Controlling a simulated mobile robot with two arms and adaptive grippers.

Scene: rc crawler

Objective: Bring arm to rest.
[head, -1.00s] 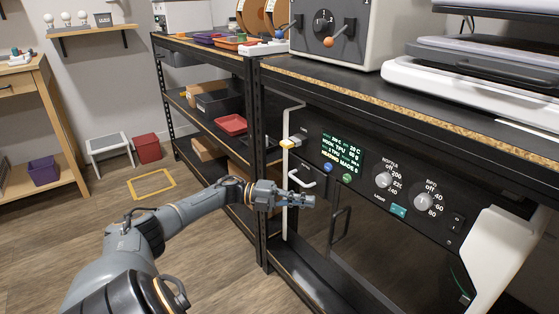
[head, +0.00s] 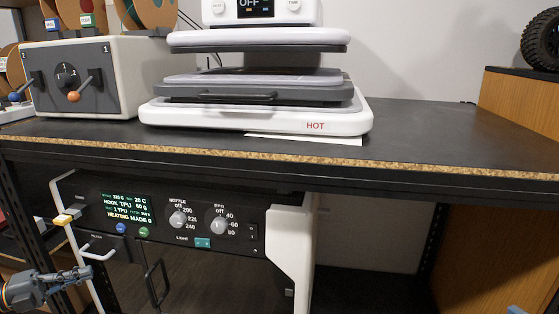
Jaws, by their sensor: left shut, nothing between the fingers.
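My left gripper (head: 82,272) shows at the lower left of the head view, in front of the left edge of the printer (head: 290,245) under the bench. Its fingers are shut with nothing between them, near the white handle (head: 98,247) on the printer's front. I cannot tell whether it touches the handle. Only the gripper and wrist show; the rest of the left arm is out of the picture. My right gripper is not in view.
The black bench top (head: 430,130) has a chipboard front edge. On it stand a heat press (head: 255,118) marked HOT and a grey control box (head: 95,80) with levers. The printer panel has a lit screen (head: 126,208), knobs and a yellow-tipped lever (head: 66,218). A wooden cabinet (head: 515,200) stands at the right.

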